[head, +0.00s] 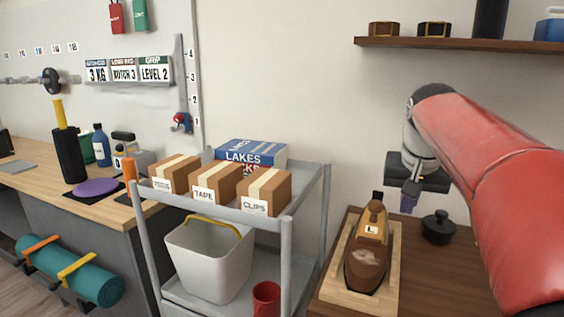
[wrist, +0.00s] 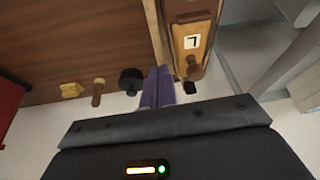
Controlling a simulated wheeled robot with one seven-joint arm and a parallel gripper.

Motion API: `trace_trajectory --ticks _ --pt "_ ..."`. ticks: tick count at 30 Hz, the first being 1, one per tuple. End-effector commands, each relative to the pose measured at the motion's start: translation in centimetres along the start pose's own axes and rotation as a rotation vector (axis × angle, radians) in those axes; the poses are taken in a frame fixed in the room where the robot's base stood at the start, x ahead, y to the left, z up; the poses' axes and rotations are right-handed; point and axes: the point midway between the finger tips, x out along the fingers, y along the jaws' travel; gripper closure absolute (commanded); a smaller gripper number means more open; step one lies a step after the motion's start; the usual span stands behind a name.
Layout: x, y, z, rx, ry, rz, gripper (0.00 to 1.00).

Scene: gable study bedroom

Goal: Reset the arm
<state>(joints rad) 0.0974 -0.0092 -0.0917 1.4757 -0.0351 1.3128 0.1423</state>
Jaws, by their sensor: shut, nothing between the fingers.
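My red arm reaches in from the right in the head view. My gripper (head: 410,197) hangs over the dark wooden cabinet top, above and to the right of a brown wooden boat-shaped piece marked L (head: 368,250). In the wrist view its purple fingers (wrist: 157,88) are shut together with nothing between them. The L piece also shows in the wrist view (wrist: 192,35), just right of the fingers. It rests on a pale wooden tray (head: 335,284).
A black lidded pot (head: 438,228) stands right of the tray. A grey cart (head: 285,245) with labelled boxes (head: 265,190) and a white bin (head: 208,262) stands left of the cabinet. A wall shelf (head: 460,43) is above. The wrist view shows a yellow object (wrist: 71,90).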

Motion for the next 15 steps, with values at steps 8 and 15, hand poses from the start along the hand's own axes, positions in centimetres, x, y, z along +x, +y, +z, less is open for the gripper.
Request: trace_trajectory --ticks 8,15 --pt "-0.2 -1.0 7.2 -0.081 0.03 -0.046 1.0" --pt "2.2 -1.6 18.8 -0.206 0.083 -0.097 1.0"
